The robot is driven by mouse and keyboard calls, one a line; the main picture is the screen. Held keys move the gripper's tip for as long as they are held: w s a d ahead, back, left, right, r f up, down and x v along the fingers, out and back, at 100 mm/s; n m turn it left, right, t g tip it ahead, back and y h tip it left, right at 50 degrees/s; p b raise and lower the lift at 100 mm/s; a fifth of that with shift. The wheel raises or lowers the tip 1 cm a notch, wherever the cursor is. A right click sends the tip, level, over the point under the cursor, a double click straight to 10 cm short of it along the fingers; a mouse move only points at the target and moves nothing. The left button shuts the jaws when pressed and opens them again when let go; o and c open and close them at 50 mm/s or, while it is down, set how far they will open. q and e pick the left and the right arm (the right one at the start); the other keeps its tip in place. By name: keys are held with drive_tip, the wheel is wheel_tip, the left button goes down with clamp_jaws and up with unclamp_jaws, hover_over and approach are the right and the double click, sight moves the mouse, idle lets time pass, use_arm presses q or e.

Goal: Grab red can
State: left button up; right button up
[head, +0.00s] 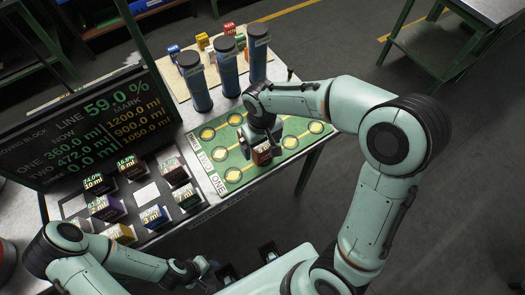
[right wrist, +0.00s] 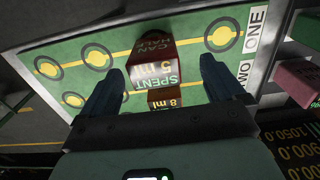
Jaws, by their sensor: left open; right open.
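A dark red block-shaped can (head: 262,155) stands on the green board (head: 232,176) in the head view. In the right wrist view the red can (right wrist: 152,55) carries the words CAN HALF SPENT. My right gripper (head: 262,138) is open just behind the can in the head view. In the right wrist view its two fingers (right wrist: 180,82) are apart, with the red can ahead between them; I see no grip on it. My left gripper (head: 248,262) is open and empty near the bottom edge of the head view, away from the board.
A brown block (right wrist: 165,98) shows nearer between the right fingers. Blue cylinders (head: 228,66) stand behind the board. Several labelled blocks (head: 106,207) sit on a dark tray at left, below a display board (head: 90,125). Yellow round spots on the green board are bare.

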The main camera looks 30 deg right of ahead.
drive_tip(key=f, duration=0.5)
drive_tip(key=shift+w+d+f, duration=0.15)
drive_tip(key=shift+w+d, duration=0.15)
drive_tip(key=shift+d, duration=0.05)
drive_tip(key=c, duration=1.3)
